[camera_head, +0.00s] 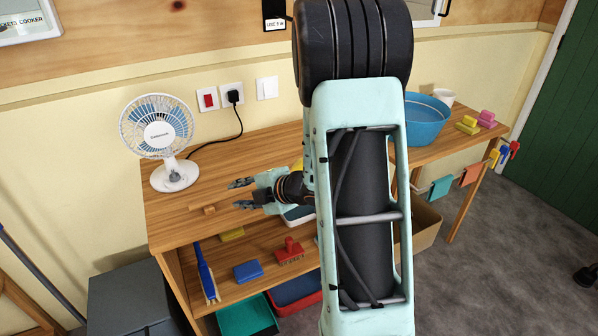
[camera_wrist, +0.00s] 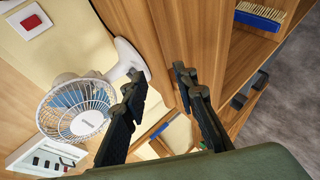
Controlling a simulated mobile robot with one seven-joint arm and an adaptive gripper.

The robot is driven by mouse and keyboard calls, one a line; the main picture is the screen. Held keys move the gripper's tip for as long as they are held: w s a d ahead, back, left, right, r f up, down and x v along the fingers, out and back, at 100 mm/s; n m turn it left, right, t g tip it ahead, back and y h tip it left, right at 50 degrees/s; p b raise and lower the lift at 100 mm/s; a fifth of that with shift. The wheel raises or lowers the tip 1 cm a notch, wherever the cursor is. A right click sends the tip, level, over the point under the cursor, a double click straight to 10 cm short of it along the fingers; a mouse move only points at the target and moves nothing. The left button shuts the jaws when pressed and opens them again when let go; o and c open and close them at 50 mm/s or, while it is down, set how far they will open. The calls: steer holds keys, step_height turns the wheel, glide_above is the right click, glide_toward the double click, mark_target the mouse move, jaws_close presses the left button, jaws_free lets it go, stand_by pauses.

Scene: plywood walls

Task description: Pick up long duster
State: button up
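A long, thin blue-handled brush with pale bristles (camera_head: 206,273) stands tilted at the left end of the shelf under the wooden table; it looks most like the long duster, but I cannot be sure. My gripper (camera_head: 241,194) is above the tabletop, pointing left, up and to the right of this brush. In the wrist view my gripper (camera_wrist: 157,76) has its two fingers apart, with nothing between them. A blue brush with tan bristles (camera_wrist: 260,16) shows at the top right of the wrist view; I cannot tell whether it is the same one.
A white fan (camera_head: 158,134) stands on the tabletop (camera_head: 225,157) at left, with a small wooden piece (camera_head: 203,209) nearer the front. A red brush (camera_head: 291,252) and blue block (camera_head: 248,271) are on the shelf. A blue basin (camera_head: 425,122) is at right. My arm hides the middle.

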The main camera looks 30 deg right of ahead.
mark_target(229, 194)
steer(key=x, duration=0.5)
steer(key=shift+r, duration=0.1)
jaws_close()
